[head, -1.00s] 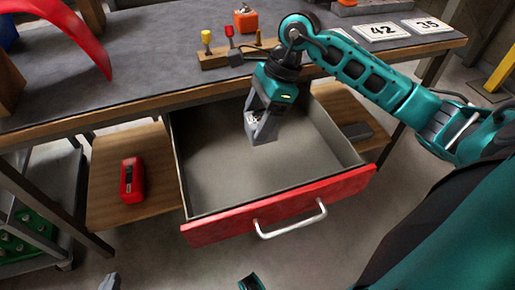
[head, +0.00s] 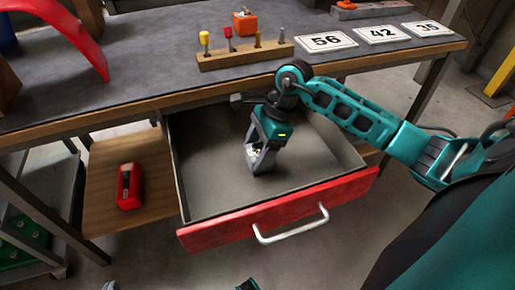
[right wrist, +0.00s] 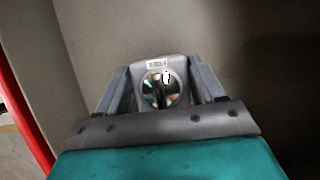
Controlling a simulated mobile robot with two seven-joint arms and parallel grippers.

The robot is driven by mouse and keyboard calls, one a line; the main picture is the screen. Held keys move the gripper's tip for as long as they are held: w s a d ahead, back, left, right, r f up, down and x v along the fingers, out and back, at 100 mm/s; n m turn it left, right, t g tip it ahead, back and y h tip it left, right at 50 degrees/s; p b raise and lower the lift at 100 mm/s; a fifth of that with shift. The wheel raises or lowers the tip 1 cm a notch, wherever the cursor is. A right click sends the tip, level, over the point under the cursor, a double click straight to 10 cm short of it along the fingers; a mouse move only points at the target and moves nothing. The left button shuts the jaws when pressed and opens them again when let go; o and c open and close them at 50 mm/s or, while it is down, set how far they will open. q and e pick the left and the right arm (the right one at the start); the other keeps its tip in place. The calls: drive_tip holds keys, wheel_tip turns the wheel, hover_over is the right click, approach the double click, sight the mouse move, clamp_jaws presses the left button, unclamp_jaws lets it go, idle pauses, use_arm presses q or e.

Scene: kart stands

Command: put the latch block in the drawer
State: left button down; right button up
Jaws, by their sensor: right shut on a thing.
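The latch block, a small grey piece with a round shiny face and a pale label, shows in the right wrist view (right wrist: 158,66) between my fingers. In the head view only a little of the latch block (head: 252,151) shows. My right gripper (head: 259,160) is shut on it and points down inside the open drawer (head: 280,209), apart from the walls. I cannot tell whether the block touches the drawer floor. The drawer has grey walls, a red front and a pale handle, and looks otherwise empty. A grey tip of my left gripper (head: 110,285) shows at the bottom edge.
The workbench top (head: 140,85) overhangs the drawer's back. On it stand a wooden rack (head: 240,58) of coloured tools, an orange block (head: 244,22) and number cards (head: 327,41). A red case (head: 130,187) lies on the wooden shelf left of the drawer.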

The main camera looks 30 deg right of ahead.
drive_tip(key=o, duration=1.2)
drive_tip(key=shift+f, duration=0.1)
drive_tip(key=shift+c, duration=0.2)
drive_tip(key=shift+r, duration=0.3)
drive_tip(key=p+v, duration=0.2)
drive_tip(key=v, duration=0.9)
drive_tip(key=shift+d+r, duration=0.3)
drive_tip(key=shift+s, duration=0.1)
drive_tip(key=shift+s, duration=0.1)
